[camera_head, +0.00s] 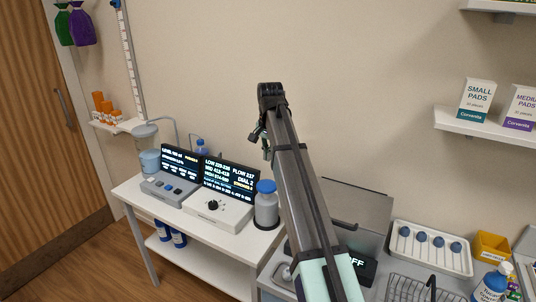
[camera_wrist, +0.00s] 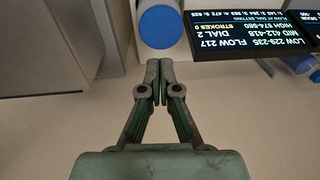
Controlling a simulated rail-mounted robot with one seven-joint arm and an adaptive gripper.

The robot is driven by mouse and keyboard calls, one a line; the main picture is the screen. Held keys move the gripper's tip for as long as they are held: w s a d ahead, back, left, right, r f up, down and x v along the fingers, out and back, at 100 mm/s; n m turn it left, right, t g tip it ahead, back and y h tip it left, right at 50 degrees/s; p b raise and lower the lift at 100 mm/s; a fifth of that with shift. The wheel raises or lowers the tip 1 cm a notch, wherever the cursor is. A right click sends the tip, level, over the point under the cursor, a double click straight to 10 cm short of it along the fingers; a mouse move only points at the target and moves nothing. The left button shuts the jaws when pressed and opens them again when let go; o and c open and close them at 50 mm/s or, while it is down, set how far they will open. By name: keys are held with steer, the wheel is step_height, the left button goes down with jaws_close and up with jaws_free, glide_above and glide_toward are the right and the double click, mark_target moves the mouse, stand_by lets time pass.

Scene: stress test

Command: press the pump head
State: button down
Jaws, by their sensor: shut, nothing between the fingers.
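A grey bottle (camera_head: 266,210) with a blue round top, likely the pump head (camera_head: 266,187), stands upright at the right end of the white table. In the wrist view the blue top (camera_wrist: 160,26) shows just beyond my fingertips, with a visible gap. My gripper (camera_wrist: 159,66) is shut and empty, its fingertips together. In the head view my gripper (camera_head: 266,152) hangs above the bottle, partly hidden by my arm. A dark display (camera_head: 230,175) behind the white dial box (camera_head: 217,207) reads flow 217, dial 2, strokes 0; it also shows in the wrist view (camera_wrist: 250,30).
A second console (camera_head: 170,190) with a display stands left of the dial box. A clear vessel (camera_head: 148,150) stands at the back left. At right are a white tray (camera_head: 430,248), a wire rack (camera_head: 410,290) and a yellow bin (camera_head: 492,246).

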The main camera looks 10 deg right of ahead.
mark_target(267, 185)
steer(key=f+p, duration=0.1)
steer(key=f, duration=0.2)
steer(key=f+p, duration=0.1)
steer(key=f, duration=0.3)
steer(key=w+f+p, duration=0.1)
steer(key=f, duration=0.3)
steer(key=shift+f, duration=0.15)
step_height(267, 185, down, 4)
steer(key=shift+r+b, duration=0.1)
steer(key=shift+b, duration=0.55)
steer(key=shift+r, duration=0.1)
step_height(267, 185, up, 14)
steer(key=s, duration=0.1)
steer(key=shift+s, duration=0.15)
stand_by(0.4)
